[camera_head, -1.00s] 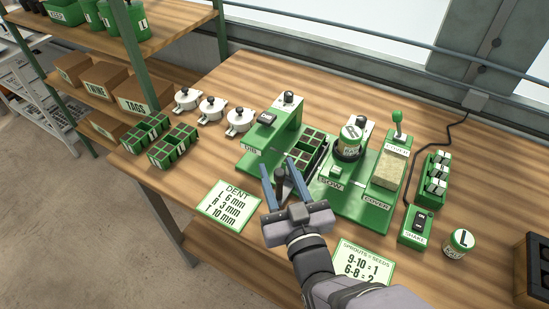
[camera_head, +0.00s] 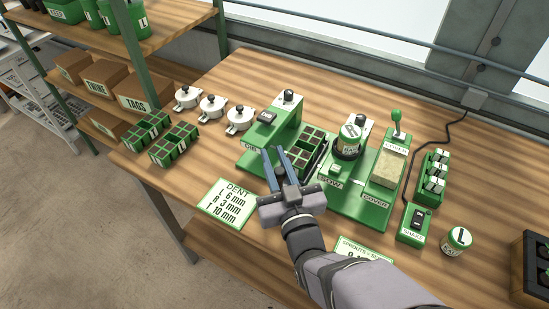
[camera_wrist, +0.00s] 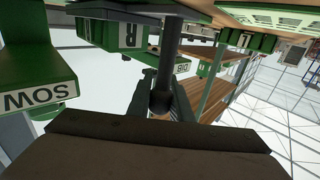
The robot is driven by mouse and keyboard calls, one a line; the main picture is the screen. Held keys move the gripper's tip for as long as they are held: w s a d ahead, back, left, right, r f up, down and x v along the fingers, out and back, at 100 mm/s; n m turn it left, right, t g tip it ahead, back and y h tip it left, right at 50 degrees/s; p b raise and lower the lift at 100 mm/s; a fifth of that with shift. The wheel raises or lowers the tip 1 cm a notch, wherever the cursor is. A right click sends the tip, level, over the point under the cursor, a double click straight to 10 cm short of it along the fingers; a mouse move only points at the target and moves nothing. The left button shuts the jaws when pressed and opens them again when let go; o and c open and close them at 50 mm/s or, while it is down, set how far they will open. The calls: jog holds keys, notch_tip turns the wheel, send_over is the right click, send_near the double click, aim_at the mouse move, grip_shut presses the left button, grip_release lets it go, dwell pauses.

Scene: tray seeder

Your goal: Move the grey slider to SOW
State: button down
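The green seeder (camera_head: 357,203) stands on the bench, with DIB at its left, SOW in the middle and COVER at the right. A celled tray (camera_head: 320,158) sits in it, between the DIB post and the SOW part. My gripper (camera_head: 274,150) is low at the seeder's front edge, left of the SOW label (camera_head: 331,184). In the wrist view, a dark rod with a round end (camera_wrist: 163,102), which looks like the grey slider's handle, lies between my fingers (camera_wrist: 163,85). I cannot tell whether they press on it. The head view hides most of the handle behind my gripper.
White-lidded pots (camera_head: 212,109) and green seed trays (camera_head: 174,146) stand at the left.

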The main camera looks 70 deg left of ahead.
jog(key=w+d+b, duration=0.1)
jog(key=w+d, duration=0.2)
jog(key=shift+w+d+r, duration=0.1)
jog(key=shift+w+d, duration=0.15)
jog(key=shift+w, duration=0.05)
jog(key=c, duration=1.6)
grip_release()
jog(key=shift+d+b, duration=0.75)
jog(key=shift+d, duration=2.95)
